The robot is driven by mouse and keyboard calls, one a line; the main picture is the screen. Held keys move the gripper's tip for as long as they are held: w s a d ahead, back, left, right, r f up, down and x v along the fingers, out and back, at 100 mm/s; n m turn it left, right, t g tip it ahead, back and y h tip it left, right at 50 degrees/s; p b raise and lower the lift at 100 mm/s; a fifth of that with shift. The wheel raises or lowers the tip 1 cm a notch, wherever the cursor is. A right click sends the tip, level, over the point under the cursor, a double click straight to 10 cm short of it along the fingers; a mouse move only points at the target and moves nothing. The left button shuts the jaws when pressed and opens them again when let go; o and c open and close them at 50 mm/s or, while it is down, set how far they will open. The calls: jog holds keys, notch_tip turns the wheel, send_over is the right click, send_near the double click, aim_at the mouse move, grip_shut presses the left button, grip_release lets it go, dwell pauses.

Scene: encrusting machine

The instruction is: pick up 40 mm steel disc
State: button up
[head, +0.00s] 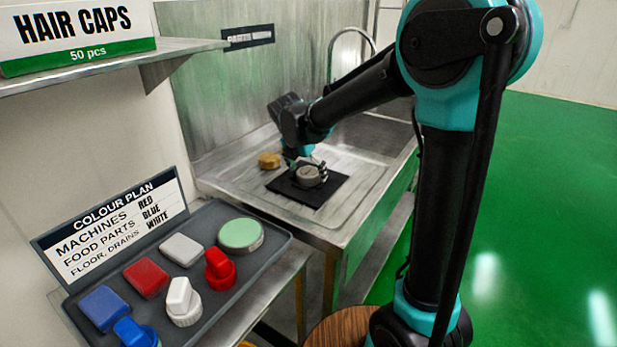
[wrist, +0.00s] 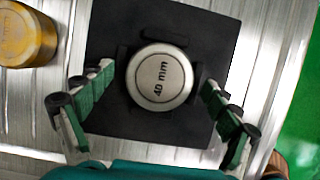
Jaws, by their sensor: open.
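The steel disc (wrist: 160,77) is round, grey and marked "40 mm". It lies on a black square mat (wrist: 215,35) on the metal sink drainboard; the disc also shows in the head view (head: 308,175), partly covered by my gripper. My gripper (wrist: 157,98) is open, with its green-padded fingers on the left and right of the disc. Gaps show between the fingers and the disc in the wrist view. In the head view my gripper (head: 310,170) is down at the mat.
A brass-coloured round piece (wrist: 25,35) stands left of the mat, also in the head view (head: 269,160). A sink basin (head: 365,135) lies behind. A dark tray (head: 275,250) with coloured pads, brushes and a green-topped tin is at front left. A shelf (head: 120,65) holds a hair caps box.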

jog(key=shift+c, duration=0.2)
jog(key=c, duration=1.6)
jog(key=shift+o, duration=0.2)
jog(key=shift+r, duration=0.1)
